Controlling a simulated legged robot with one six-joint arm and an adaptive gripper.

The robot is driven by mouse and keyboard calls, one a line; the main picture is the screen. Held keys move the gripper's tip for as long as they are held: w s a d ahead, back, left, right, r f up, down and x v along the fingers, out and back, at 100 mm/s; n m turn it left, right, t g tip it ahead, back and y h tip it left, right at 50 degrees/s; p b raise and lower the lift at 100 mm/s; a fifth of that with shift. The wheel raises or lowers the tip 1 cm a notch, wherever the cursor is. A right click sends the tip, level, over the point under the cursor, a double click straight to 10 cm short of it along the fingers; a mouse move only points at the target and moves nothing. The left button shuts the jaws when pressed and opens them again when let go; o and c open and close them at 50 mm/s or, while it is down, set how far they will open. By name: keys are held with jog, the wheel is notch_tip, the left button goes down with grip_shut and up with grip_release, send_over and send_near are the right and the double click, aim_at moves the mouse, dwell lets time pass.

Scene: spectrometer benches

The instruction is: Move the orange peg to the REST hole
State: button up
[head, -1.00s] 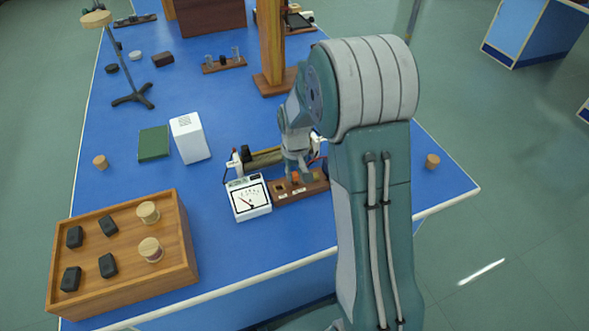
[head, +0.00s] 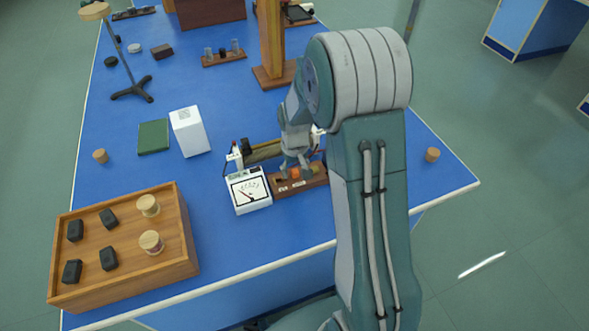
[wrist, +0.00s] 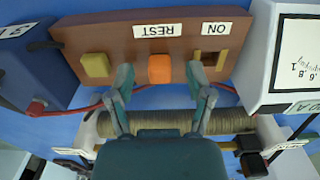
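The orange peg (wrist: 160,68) stands in the brown wooden block (wrist: 120,37), in line with the REST label (wrist: 157,30). It also shows in the head view (head: 295,173), partly behind my fingers. The opening beside the ON label (wrist: 209,58) looks empty. My gripper (wrist: 159,74) is open, with one finger on each side of the orange peg and a visible gap on both sides. How deep the peg sits is hard to tell.
A white meter (head: 248,190) stands against the block's left end in the head view. A wire-wound coil (wrist: 180,122) and red leads lie close to my fingers. A wooden tray (head: 125,283) with weights stands front left.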

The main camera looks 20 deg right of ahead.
notch_tip(320, 180, up, 12)
dwell(0.6)
jog(key=s+a+r+t, duration=0.3)
jog(key=s+r, duration=0.6)
jog(key=r, duration=0.1)
jog(key=s+a+r+t, duration=0.1)
jog(key=s, duration=0.6)
jog(key=s+a+r+t, duration=0.1)
jog(key=s+a+r, duration=0.1)
jog(key=s, duration=0.5)
jog(key=shift+t, duration=0.3)
